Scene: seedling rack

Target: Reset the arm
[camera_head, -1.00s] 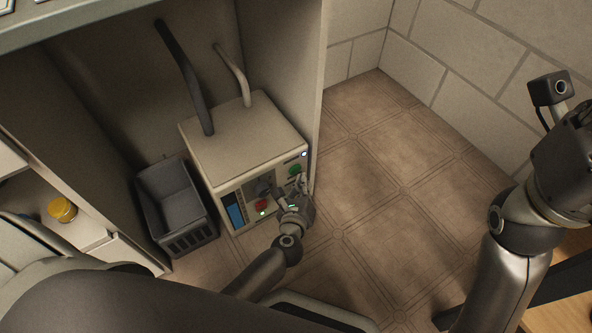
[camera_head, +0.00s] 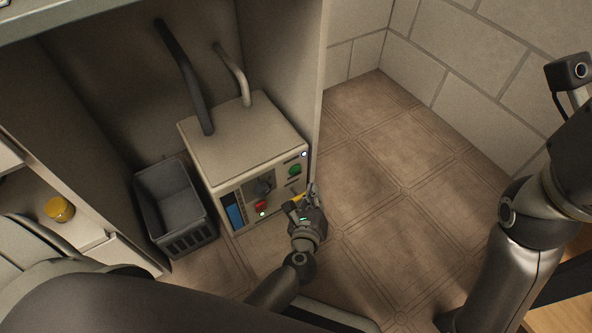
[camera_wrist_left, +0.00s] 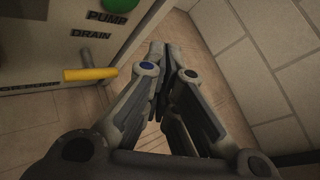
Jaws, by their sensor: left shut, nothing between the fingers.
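My left gripper (camera_head: 308,200) is at the front of the beige control box, low at its right side. In the left wrist view its fingers (camera_wrist_left: 164,62) are shut with nothing between them. They point past the box's right edge toward the floor, apart from the yellow lever (camera_wrist_left: 92,74) under the DRAIN label. My right arm (camera_head: 520,215) shows at the right of the head view; its gripper is out of frame.
The beige box (camera_head: 240,140) has a green button (camera_head: 295,170), a red button (camera_head: 261,205), a dark knob and a blue display. A grey basket (camera_head: 180,205) stands left of it. A yellow-lidded jar (camera_head: 60,209) sits on a left shelf. Tiled floor (camera_head: 390,170) to the right is clear.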

